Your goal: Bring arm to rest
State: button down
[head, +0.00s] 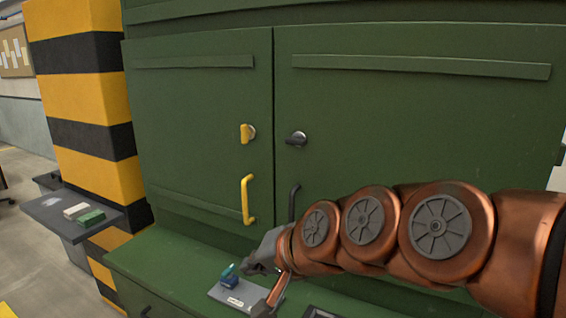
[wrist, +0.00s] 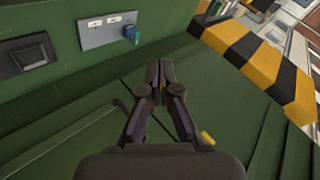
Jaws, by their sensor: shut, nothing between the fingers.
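My copper arm reaches in from the right in the head view, in front of the green cabinet (head: 400,100). My gripper (head: 248,267) is low in front of the left cabinet door, close to the ledge with a grey plate (head: 222,293) on it. In the wrist view my gripper (wrist: 159,66) has its two fingers together with nothing between them. A small blue and teal piece (head: 230,280) sits on the plate beside my gripper. It also shows in the wrist view (wrist: 130,34), apart from the fingers.
The left door has a yellow handle (head: 247,200) and yellow knob (head: 246,133); the right door has a dark knob (head: 297,138) and a dark handle (head: 293,200). A black and yellow pillar (head: 85,90) stands left. A grey shelf (head: 62,222) there holds a white and a green block.

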jog(key=s+d+f+n+g+h, duration=0.1)
jog(key=s+d+f+g+h, duration=0.2)
jog(key=s+d+f, duration=0.5)
jog(key=s+d+f+n+g+h, duration=0.1)
jog(key=s+d+f+g+h, duration=0.3)
jog(key=s+d+f, duration=0.4)
jog(key=s+d+g, duration=0.1)
jog(key=s+d, duration=0.6)
jog(key=shift+d+f+n, duration=0.15)
jog(key=shift+f+n, duration=0.15)
jog(key=shift+f, duration=0.05)
